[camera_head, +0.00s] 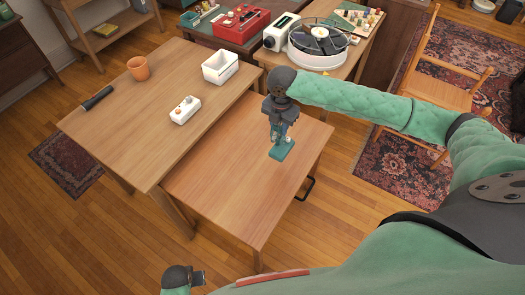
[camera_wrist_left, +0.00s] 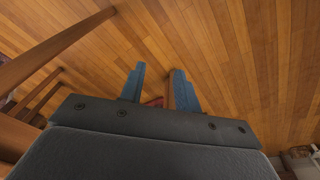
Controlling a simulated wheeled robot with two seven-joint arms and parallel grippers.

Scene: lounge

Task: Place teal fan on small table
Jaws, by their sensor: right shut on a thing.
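My right gripper (camera_head: 279,127) points down over the small table (camera_head: 232,187) and is shut on the teal fan. The teal fan (camera_head: 281,150) shows as a flat teal base just below the fingers, over the right part of the tabletop; the gripper hides most of its upper part. I cannot tell whether the base touches the tabletop. My left gripper (camera_head: 198,278) is low at the bottom edge, in front of the small table. In the left wrist view its two blue fingers (camera_wrist_left: 157,88) stand apart with nothing between them, above the wooden floor.
A larger table (camera_head: 150,105) adjoins on the left, bearing an orange pot (camera_head: 138,68), white bin (camera_head: 220,67), white device (camera_head: 185,110) and black-handled object (camera_head: 97,98). Behind are a turntable (camera_head: 318,45) and red case (camera_head: 240,22). A wooden chair (camera_head: 435,90) stands right. The small table's front is clear.

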